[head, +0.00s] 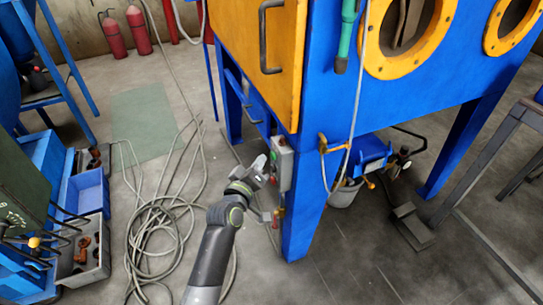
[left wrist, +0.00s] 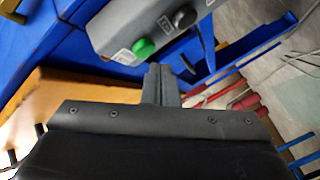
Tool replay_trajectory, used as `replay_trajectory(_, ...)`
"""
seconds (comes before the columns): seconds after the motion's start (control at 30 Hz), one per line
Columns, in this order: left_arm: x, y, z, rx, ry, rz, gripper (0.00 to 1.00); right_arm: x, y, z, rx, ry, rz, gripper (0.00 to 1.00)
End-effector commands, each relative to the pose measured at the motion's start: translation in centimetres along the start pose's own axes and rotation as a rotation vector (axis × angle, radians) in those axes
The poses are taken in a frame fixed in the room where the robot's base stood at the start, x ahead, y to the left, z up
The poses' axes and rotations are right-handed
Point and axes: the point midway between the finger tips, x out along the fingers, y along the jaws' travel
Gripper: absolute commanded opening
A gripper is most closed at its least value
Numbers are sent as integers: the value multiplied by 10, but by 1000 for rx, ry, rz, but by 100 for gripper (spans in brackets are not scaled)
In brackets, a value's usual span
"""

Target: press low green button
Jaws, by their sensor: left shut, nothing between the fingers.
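A grey control box (head: 281,162) is fixed to the side of the blue cabinet's front leg. In the left wrist view the grey box (left wrist: 112,24) shows a green button (left wrist: 144,47) and a black knob (left wrist: 184,17) beside it. My left gripper (head: 262,166) is just left of the box in the head view. In the left wrist view its shut fingers (left wrist: 158,70) are empty and lie just below the green button in the picture. I cannot tell whether they touch the box. My right gripper is not in view.
The blue cabinet (head: 410,95) with its orange door (head: 245,40) stands over the box. Coiled hoses (head: 160,225) lie on the floor to the left. Blue bins (head: 88,190) stand at the far left. A grey metal frame (head: 480,165) is at the right.

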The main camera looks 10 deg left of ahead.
Motion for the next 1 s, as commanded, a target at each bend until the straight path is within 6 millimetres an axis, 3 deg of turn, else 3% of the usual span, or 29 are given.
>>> replay_trajectory(1.0, 6, 5, 4, 1, 0, 0, 0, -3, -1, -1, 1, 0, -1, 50)
